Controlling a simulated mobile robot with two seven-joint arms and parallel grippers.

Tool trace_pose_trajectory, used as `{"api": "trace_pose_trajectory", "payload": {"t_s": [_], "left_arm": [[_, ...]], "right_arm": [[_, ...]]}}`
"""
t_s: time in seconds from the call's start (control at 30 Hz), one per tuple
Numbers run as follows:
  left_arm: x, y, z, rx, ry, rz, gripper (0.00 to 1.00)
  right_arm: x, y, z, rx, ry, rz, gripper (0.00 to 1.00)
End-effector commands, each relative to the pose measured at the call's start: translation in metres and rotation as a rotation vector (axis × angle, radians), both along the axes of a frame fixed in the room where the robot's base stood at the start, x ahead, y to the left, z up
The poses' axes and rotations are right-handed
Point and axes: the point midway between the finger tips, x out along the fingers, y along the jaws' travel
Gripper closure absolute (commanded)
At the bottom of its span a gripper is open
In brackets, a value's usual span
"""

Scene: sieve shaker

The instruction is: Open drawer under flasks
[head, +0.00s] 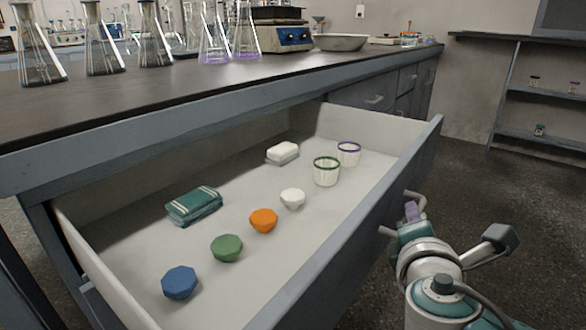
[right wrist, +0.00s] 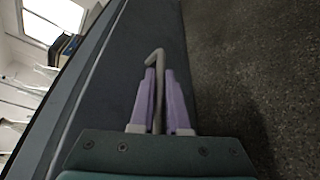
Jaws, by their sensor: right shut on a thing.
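The drawer (head: 335,255) under the bench is pulled far out in the head view, and its white inside shows. Several flasks (head: 104,45) stand on the bench top above it. My right gripper (head: 411,212) is at the outer face of the drawer front, on the right of the picture. Its purple fingers (right wrist: 160,100) are shut on the metal drawer handle (right wrist: 157,62), one finger on each side of the bar in the right wrist view. The handle (head: 415,195) also shows beside the fingers in the head view. My left gripper is not in view.
The drawer holds a blue piece (head: 180,282), a green piece (head: 227,248), an orange piece (head: 263,220), a folded green cloth (head: 194,205) and two small cups (head: 326,172). A shelf unit (head: 545,95) stands at the right wall. The floor (head: 480,190) right of the drawer is clear.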

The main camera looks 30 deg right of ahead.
Motion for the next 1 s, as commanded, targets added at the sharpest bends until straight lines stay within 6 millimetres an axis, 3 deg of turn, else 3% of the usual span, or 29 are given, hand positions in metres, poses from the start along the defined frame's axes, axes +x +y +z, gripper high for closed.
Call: {"api": "trace_pose_trajectory", "payload": {"t_s": [0.17,0.2,0.43,0.77,1.0], "left_arm": [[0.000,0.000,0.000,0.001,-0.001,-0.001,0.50],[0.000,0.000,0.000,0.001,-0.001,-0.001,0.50],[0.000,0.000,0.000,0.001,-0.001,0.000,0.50],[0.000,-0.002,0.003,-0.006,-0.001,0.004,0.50],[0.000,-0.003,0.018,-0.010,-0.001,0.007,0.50]], "right_arm": [[-0.001,0.000,-0.001,0.001,0.002,-0.002,1.00],[-0.001,0.000,-0.001,0.001,0.002,-0.002,0.82],[0.000,0.000,-0.001,0.000,0.002,-0.002,0.56],[-0.004,0.005,0.001,0.001,0.002,0.000,0.56],[-0.034,0.037,0.012,0.004,0.005,0.000,0.56]]}}
